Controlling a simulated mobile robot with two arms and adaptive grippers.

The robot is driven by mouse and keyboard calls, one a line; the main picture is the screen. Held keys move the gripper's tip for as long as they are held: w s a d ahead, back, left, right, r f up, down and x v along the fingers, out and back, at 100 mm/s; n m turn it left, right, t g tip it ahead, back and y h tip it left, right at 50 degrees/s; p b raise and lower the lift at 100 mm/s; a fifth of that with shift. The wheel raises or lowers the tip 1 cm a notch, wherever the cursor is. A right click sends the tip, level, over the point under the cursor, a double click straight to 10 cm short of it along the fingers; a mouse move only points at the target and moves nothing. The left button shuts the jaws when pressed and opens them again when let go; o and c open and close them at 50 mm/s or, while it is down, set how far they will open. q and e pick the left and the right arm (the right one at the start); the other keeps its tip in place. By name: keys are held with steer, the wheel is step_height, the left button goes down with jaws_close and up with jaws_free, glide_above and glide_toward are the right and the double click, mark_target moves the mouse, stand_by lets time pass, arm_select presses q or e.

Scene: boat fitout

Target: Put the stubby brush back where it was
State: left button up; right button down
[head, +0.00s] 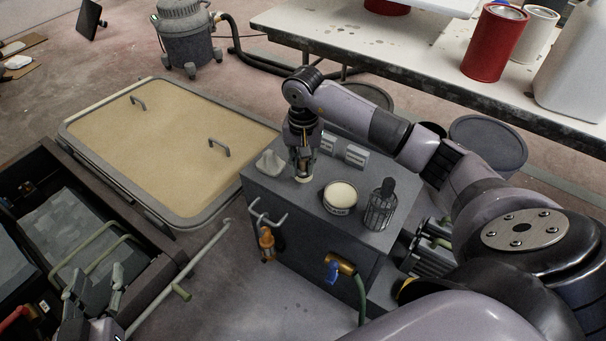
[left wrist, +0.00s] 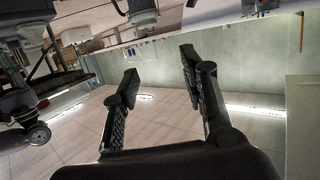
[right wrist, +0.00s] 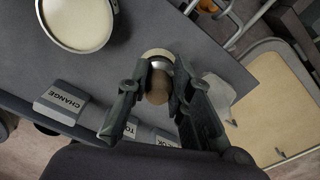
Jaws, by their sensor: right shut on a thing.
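My right gripper (head: 302,160) points down at the top of a grey cabinet (head: 295,202). In the right wrist view my right gripper (right wrist: 158,92) is shut on the stubby brush (right wrist: 158,87), which has a brown rounded handle, a metal band and a pale round end. The pale end is at or just above the cabinet top; I cannot tell if it touches. In the head view the brush is mostly hidden by the fingers. My left gripper (head: 92,288) is at the lower left, away from the cabinet; it is open and empty in the left wrist view (left wrist: 158,80).
A round tin (head: 340,197), a dark caged bottle (head: 380,207), a white holder (head: 270,163) and label blocks (head: 356,155) share the cabinet top. Hooks with an orange-handled tool (head: 266,243) and a blue-handled tap (head: 333,271) stick out in front. A beige hatch panel (head: 170,150) lies left.

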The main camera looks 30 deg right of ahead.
mark_target(303, 170)
step_height(303, 170, down, 3)
steer(key=shift+f+b, duration=0.15)
steer(key=shift+b, duration=0.2)
arm_select(q)
steer(key=r, duration=0.1)
steer(key=r+t, duration=0.1)
steer(key=w+r+t, duration=0.1)
steer(key=shift+d+r+h, duration=0.3)
steer(key=shift+d, duration=0.1)
steer(key=shift+r, duration=0.15)
arm_select(e)
steer(key=shift+f, duration=0.1)
steer(key=c, duration=1.4)
jaws_free()
arm_select(q)
steer(key=shift+d+r+t, duration=0.1)
steer(key=shift+r+t, duration=0.15)
steer(key=shift+t, duration=0.05)
